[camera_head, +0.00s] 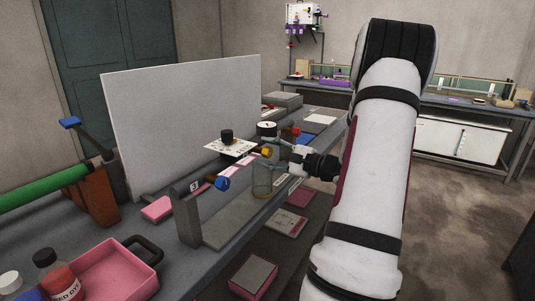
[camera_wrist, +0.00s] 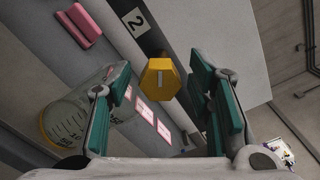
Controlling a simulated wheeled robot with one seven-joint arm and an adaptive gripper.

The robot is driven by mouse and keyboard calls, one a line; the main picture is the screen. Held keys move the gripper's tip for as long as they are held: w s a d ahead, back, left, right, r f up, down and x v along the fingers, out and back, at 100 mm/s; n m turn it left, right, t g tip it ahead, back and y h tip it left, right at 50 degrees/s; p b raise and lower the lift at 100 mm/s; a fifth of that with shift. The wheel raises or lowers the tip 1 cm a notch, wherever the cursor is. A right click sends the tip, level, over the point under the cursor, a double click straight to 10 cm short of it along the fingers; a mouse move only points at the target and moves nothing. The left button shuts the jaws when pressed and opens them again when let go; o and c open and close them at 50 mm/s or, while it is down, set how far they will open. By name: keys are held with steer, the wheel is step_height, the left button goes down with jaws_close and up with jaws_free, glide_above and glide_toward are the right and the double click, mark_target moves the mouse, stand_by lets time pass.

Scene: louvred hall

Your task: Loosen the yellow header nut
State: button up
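The yellow header nut (camera_wrist: 160,78) is a hexagonal knob with a pale line on its face, beside a "2" label (camera_wrist: 137,21) in the wrist view. It shows small in the head view (camera_head: 266,152). My gripper (camera_wrist: 159,72) is open, its teal-padded fingers on either side of the nut, with visible gaps in the picture. Whether the nut lies between the pads in depth I cannot tell. In the head view my gripper (camera_head: 283,148) reaches in from the right at the nut.
A clear graduated beaker (camera_head: 263,182) stands just below the nut, close to my left finger in the wrist view (camera_wrist: 68,118). A blue knob (camera_head: 222,183) is nearer on the bench, by a "3" label. A white panel (camera_head: 185,120) stands behind. A pink tray (camera_head: 112,270) is nearby.

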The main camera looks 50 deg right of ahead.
steer(key=shift+s, duration=0.1)
steer(key=s+p, duration=0.1)
steer(key=s, duration=0.6)
steer(key=shift+d, duration=0.25)
